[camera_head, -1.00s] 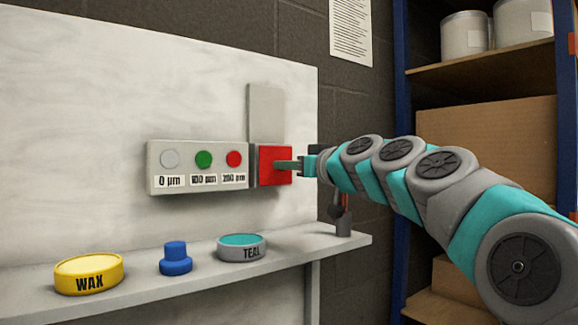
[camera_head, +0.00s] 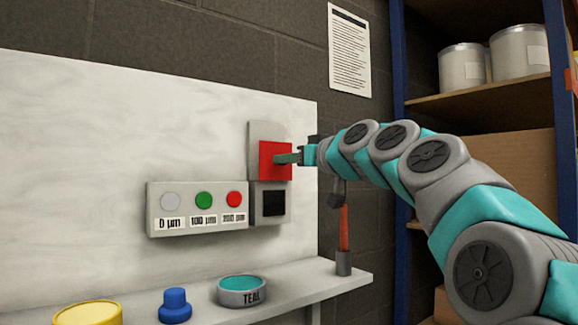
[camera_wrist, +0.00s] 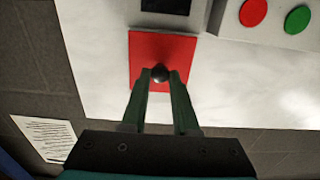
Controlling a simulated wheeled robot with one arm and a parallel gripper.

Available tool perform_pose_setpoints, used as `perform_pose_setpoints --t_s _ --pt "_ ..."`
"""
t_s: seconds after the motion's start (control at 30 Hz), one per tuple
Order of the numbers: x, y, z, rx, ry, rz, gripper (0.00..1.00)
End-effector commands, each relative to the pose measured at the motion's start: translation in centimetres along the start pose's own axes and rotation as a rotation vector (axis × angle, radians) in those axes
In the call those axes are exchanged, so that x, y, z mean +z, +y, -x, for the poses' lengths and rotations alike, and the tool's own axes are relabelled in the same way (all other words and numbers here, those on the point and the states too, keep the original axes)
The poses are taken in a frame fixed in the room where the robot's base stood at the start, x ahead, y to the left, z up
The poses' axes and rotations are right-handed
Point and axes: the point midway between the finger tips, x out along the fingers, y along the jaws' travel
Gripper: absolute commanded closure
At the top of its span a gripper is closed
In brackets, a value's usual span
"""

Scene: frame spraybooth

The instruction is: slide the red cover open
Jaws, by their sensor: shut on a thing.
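The red cover (camera_head: 275,161) is a flat square plate on a grey upright plate (camera_head: 266,131) at the right end of the white panel. It sits above a grey housing (camera_head: 255,213) with a dark square opening (camera_head: 273,203), which is uncovered. My gripper (camera_head: 288,159) reaches in from the right and is shut on the cover's knob. In the wrist view, the two green fingers (camera_wrist: 160,82) hold a dark round knob (camera_wrist: 160,72) on the red cover (camera_wrist: 142,53). The dark opening (camera_wrist: 166,5) shows at the top edge there.
A button box (camera_head: 197,209) with grey, green and red buttons is left of the housing. Below, a shelf (camera_head: 300,282) bears a teal tin (camera_head: 242,291), a blue knob-shaped piece (camera_head: 175,306) and a yellow tin (camera_head: 88,314). A storage rack (camera_head: 480,92) stands at right.

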Motion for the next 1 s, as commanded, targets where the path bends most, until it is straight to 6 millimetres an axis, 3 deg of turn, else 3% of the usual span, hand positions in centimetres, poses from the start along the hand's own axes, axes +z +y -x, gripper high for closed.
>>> perform_pose_setpoints --t_s 0.17,0.2,0.47,0.77,1.0 --pt "0.1 0.0 0.0 0.0 0.001 0.0 1.0" --pt "0.1 0.0 0.0 0.0 0.0 0.0 0.71" --pt "0.1 0.0 0.0 0.0 0.0 0.0 0.42" --pt "0.1 0.0 0.1 0.0 0.0 0.0 0.42" --pt "0.1 0.0 2.0 0.0 0.002 0.0 0.42"
